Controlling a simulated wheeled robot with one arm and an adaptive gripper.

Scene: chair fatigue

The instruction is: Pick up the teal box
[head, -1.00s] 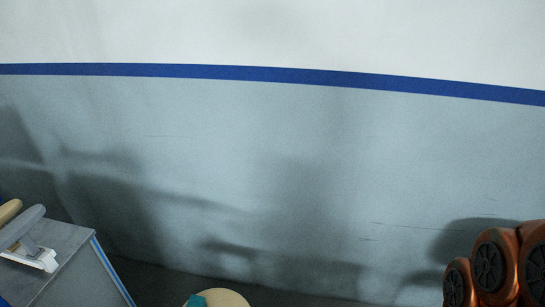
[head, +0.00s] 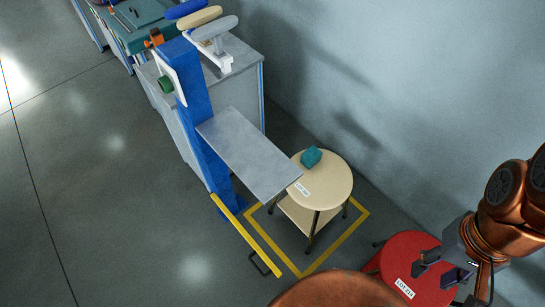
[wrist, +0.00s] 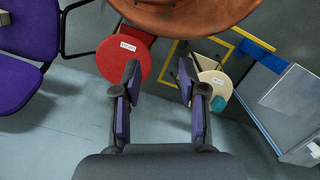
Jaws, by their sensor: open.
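The teal box (head: 311,157) sits on the round cream top of a stool (head: 330,190), near its far edge in the head view. In the wrist view the teal box (wrist: 217,103) shows small on the stool top (wrist: 215,83), right of my gripper's right finger. My gripper (head: 442,275) is at the lower right of the head view, over a red round seat and well apart from the box. In the wrist view my gripper (wrist: 158,85) has its two fingers spread, with nothing between them.
A red round stool (head: 408,262) stands beneath my gripper. A grey plate on a blue fatigue machine (head: 205,130) reaches to the cream stool's left edge. Yellow floor tape (head: 340,243) surrounds that stool. A wall is behind. A purple chair (wrist: 25,85) shows at left in the wrist view.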

